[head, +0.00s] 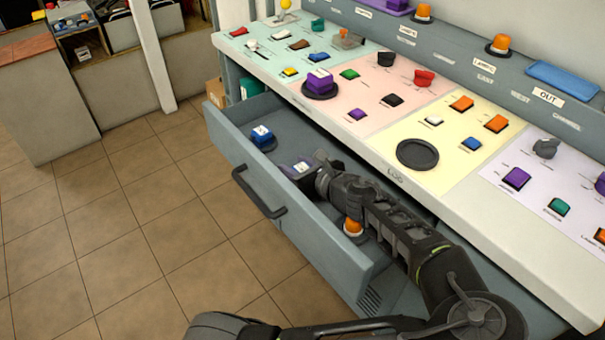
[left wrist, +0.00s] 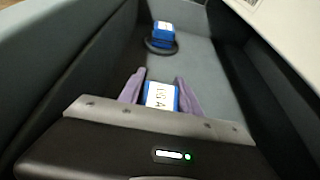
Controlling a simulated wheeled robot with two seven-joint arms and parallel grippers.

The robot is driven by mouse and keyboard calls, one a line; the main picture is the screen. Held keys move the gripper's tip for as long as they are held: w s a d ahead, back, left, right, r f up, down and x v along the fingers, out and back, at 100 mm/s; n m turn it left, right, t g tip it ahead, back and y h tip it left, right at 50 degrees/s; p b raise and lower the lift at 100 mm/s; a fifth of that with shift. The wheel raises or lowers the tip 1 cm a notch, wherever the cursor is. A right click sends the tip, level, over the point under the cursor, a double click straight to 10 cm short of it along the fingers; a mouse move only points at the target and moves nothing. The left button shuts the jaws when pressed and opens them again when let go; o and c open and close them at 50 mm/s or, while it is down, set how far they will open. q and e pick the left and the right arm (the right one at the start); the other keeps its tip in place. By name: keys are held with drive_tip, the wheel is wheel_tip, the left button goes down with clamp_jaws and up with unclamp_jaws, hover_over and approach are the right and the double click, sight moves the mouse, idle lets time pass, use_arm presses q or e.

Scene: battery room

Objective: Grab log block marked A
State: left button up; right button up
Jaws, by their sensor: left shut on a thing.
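My left gripper (head: 301,166) reaches down into the open grey drawer (head: 247,178). In the left wrist view its two purple fingers (left wrist: 160,92) are shut on a blue block (left wrist: 160,97) with a white label. The label's mark looks like an A, with smaller blurred letters. In the head view this block is mostly hidden by the gripper. A second blue block (head: 262,134) with a white top stands on a dark round base farther along the drawer; it also shows in the left wrist view (left wrist: 163,29). My right gripper is not in view.
An orange-topped piece (head: 352,227) stands in the drawer beside my left arm. The console top (head: 345,130) overhangs the drawer's right side and carries several coloured buttons. The drawer's front wall with its black handle (head: 259,193) is close on the left. The tiled floor is clear.

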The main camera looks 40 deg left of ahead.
use_arm(q)
clamp_jaws()
wheel_tip(320, 180, up, 10)
drive_tip(key=p, duration=0.2)
idle(0.5)
idle(0.4)
